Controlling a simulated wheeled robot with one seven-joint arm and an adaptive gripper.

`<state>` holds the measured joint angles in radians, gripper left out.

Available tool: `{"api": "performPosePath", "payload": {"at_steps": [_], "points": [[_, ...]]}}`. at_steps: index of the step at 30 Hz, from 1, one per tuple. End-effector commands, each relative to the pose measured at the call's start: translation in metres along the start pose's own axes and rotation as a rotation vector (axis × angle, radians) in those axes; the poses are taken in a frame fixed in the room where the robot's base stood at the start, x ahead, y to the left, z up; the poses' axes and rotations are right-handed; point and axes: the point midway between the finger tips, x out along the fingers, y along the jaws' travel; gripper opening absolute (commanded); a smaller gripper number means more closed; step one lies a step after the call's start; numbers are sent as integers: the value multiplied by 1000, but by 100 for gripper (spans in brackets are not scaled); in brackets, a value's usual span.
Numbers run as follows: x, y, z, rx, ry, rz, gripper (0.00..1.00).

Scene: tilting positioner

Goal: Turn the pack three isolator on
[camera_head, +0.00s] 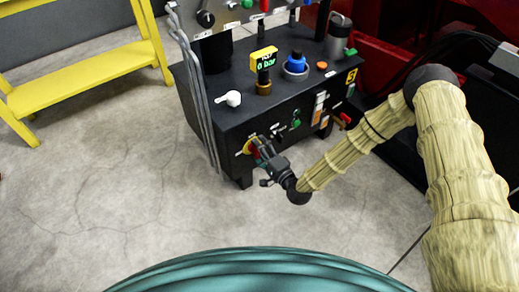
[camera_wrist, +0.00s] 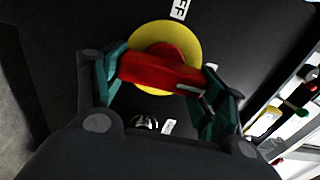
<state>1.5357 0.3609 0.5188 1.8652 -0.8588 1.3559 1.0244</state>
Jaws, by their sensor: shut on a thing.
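The isolator has a red handle (camera_wrist: 160,72) on a round yellow plate (camera_wrist: 188,42) on the front face of a black cabinet (camera_head: 222,118). In the head view the yellow plate (camera_head: 247,147) shows at the lower left of that face. My gripper (camera_wrist: 165,82) is shut on the red handle, with one teal finger at each end of it. In the head view my gripper (camera_head: 262,148) reaches the handle from the right. A white label ending in "FF" (camera_wrist: 179,9) sits above the plate. I cannot read which pack this isolator belongs to.
A yellow bench (camera_head: 85,72) stands at the left. The floor in front is clear.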

Motion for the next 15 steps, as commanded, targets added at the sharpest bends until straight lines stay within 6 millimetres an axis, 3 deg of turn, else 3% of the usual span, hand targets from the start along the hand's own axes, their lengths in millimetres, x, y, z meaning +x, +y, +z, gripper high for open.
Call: {"api": "performPosePath", "payload": {"at_steps": [2, 3, 6, 15], "points": [[-1, 1, 1, 2, -1, 3, 47], [-1, 1, 1, 2, -1, 3, 75], [-1, 1, 1, 2, -1, 2, 93], [0, 0, 0, 0, 0, 1, 93]]}}
